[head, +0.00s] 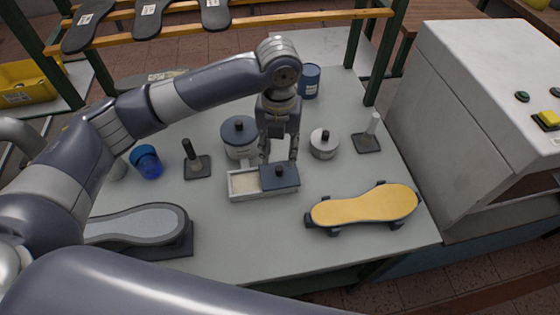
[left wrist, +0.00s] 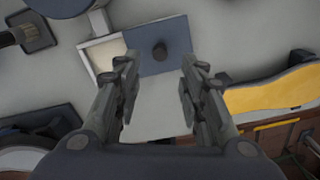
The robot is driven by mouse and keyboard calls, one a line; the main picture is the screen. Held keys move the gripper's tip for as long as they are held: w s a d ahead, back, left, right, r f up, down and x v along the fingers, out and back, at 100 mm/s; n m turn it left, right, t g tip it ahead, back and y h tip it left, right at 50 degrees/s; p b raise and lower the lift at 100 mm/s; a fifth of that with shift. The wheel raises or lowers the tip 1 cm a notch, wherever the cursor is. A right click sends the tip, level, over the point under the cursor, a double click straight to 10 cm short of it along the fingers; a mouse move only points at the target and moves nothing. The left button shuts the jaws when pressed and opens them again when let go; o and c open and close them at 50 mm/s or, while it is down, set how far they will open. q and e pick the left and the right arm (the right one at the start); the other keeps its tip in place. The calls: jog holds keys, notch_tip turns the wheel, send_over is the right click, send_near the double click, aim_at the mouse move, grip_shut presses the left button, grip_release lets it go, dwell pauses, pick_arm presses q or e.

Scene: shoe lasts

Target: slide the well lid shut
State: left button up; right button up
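The well (head: 262,196) is a small white rectangular box on the grey table. Its dark blue lid (head: 288,182) covers the right part, and the left part is open, showing a cream-coloured inside. A black knob (head: 279,171) stands on the lid. My left gripper (head: 279,157) points down above the lid, with its two fingers apart and nothing between them. In the left wrist view, the knob (left wrist: 160,51) shows in the gap just past the fingertips (left wrist: 160,72), touching neither finger. The well's open part (left wrist: 104,51) shows at the left there. My right gripper is out of view.
A blue-lidded pot (head: 239,133) stands behind the well and a white pot (head: 323,146) to its right. A yellow-topped last (head: 365,206) lies front right. A grey sole shape (head: 140,222) lies front left. A blue cup (head: 148,163) and a post (head: 191,155) stand left.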

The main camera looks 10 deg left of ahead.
aim_at(279, 168)
pick_arm(q)
notch_tip(279, 168, down, 6)
jog(key=shift+w+f+p, duration=0.1)
jog(key=shift+p, duration=0.4)
jog(key=shift+f, duration=0.6)
grip_shut()
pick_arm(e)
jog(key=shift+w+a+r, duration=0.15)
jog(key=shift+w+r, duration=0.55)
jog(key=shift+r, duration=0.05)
